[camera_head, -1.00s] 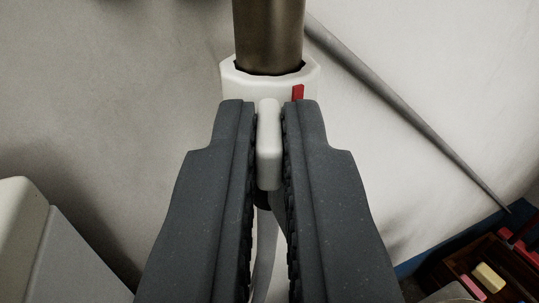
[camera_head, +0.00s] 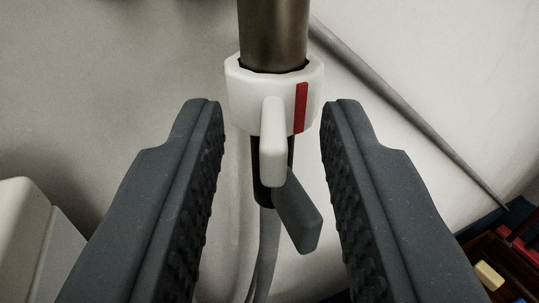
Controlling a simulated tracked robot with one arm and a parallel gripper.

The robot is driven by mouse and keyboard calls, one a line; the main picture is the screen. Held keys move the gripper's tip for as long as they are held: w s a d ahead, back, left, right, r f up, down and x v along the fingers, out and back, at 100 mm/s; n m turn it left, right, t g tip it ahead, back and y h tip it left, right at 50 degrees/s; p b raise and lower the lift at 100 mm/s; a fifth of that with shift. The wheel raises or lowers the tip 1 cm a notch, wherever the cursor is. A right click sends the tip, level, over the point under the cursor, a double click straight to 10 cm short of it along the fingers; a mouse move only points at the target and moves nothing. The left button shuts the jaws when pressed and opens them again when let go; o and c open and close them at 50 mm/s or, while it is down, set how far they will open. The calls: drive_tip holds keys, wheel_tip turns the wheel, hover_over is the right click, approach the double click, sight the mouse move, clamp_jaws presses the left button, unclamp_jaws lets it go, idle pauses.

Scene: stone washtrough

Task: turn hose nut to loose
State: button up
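The hose nut (camera_head: 245,96) is a white collar with a faceted rim around the lower end of a brown metal pipe (camera_head: 272,32). A red stripe (camera_head: 301,108) runs down its front, right of the middle. A white tab (camera_head: 272,140) sticks out from the nut toward me. A dark grey lever-like piece (camera_head: 298,215) hangs below it, slanting down to the right, and a grey hose (camera_head: 264,265) runs down from there. My gripper (camera_head: 272,108) is open, one finger on each side of the tab, touching neither side. The nut's rear side is hidden.
A thin grey tapering rod (camera_head: 410,110) slants down to the right across the pale wall. A box with coloured items (camera_head: 497,262) sits at the lower right. A pale block-like object (camera_head: 22,230) stands at the lower left.

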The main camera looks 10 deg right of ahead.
drive_tip(key=s, duration=0.7)
drive_tip(key=shift+s+a, duration=0.2)
drive_tip(key=shift+a, duration=0.25)
